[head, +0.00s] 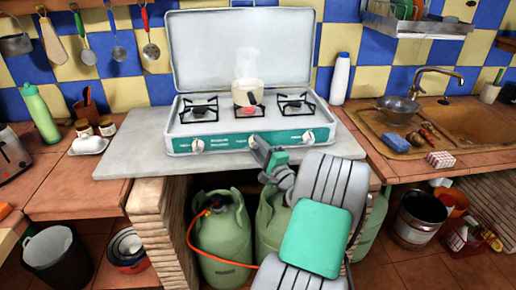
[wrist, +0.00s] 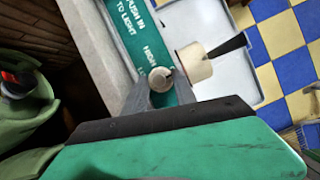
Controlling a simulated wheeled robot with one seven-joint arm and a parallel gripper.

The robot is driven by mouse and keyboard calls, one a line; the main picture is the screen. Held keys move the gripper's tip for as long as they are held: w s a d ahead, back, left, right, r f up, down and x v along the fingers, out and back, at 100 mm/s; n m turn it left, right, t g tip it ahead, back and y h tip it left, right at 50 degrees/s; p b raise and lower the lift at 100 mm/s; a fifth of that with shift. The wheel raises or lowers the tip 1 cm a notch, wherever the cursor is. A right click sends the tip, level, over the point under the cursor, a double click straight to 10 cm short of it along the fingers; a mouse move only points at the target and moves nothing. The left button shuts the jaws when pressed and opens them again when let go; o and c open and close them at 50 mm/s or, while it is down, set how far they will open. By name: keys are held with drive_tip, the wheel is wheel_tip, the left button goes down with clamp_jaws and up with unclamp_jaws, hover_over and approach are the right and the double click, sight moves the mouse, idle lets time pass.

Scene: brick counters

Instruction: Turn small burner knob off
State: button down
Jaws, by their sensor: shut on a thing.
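A white stove (head: 220,140) with a teal front panel stands on the grey counter slab. Its panel has three knobs: a left knob (head: 197,145), a right knob (head: 307,136), and a middle knob, which in the wrist view (wrist: 160,77) sits between my grey fingers. My gripper (head: 255,144) is shut on the middle knob at the stove's front. In the head view my gripper partly hides this knob. A small pot (head: 247,94) with a dark handle sits on the middle burner, with steam above it and a red glow below.
The stove's lid (head: 240,48) is raised behind it. Green gas cylinders (head: 222,235) with an orange hose stand below the slab. A white bottle (head: 340,78) is right of the stove, and a sink (head: 470,125) is farther right. The left and right burners carry no pots.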

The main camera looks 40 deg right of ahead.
drive_tip(key=c, duration=1)
unclamp_jaws()
drive_tip(key=shift+f, duration=0.1)
